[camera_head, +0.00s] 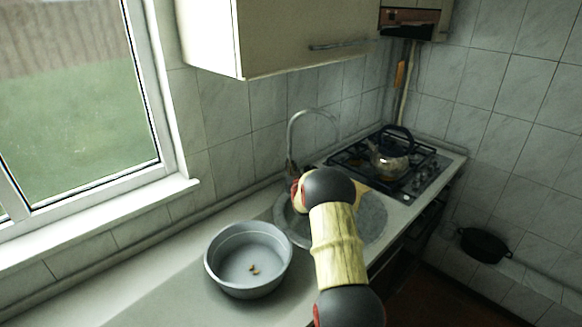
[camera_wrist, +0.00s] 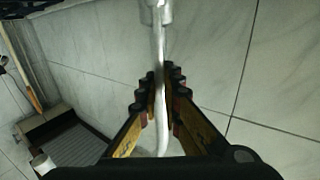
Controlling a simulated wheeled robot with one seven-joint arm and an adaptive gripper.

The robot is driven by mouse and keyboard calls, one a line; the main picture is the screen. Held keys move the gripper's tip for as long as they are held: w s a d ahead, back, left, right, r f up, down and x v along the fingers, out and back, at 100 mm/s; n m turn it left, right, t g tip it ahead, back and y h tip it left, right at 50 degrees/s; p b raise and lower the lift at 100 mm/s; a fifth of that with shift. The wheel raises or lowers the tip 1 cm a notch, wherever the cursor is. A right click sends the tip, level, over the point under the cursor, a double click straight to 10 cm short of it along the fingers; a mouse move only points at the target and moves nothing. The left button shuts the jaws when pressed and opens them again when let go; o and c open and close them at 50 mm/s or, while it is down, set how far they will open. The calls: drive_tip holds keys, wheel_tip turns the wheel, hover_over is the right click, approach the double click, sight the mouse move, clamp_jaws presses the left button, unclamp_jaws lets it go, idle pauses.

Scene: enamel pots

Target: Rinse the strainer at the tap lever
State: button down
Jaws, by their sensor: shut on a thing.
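In the wrist view my gripper (camera_wrist: 158,95) has its two fingers closed around a thin, shiny metal rod, which looks like the tap lever (camera_wrist: 159,52). The rod runs from a thicker metal piece at the top down between the fingers. In the head view the tap (camera_head: 290,140), with a tall curved spout, stands behind the sink. My arm reaches to the foot of the tap and hides most of the gripper and the lever there. I cannot make out a strainer in either view.
A grey basin (camera_head: 224,272) with a few small brown bits stands on the counter, left of the round sink (camera_head: 372,222). A kettle (camera_head: 388,158) sits on the gas hob (camera_head: 425,182). A wall cupboard (camera_head: 282,38) hangs above. A black pan (camera_head: 484,245) is at the right wall.

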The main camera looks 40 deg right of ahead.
drive_tip(key=shift+f+b, duration=0.1)
drive_tip(key=shift+b, duration=0.2)
drive_tip(key=shift+s+a+f+b, duration=0.15)
drive_tip(key=shift+s+b, duration=0.1)
drive_tip(key=shift+b, duration=0.7)
drive_tip(key=shift+s+a+t+h+b, duration=0.15)
drive_tip(key=shift+s+t+h+b, duration=0.15)
drive_tip(key=shift+t+b, duration=0.4)
drive_tip(key=c, duration=2.1)
unclamp_jaws()
drive_tip(key=shift+r, duration=0.2)
drive_tip(key=shift+o, duration=0.5)
drive_tip(key=shift+s+a, duration=0.1)
drive_tip(key=v, duration=1.1)
drive_tip(key=shift+s+a, duration=0.25)
drive_tip(key=shift+s, duration=0.05)
drive_tip(key=shift+c, duration=0.3)
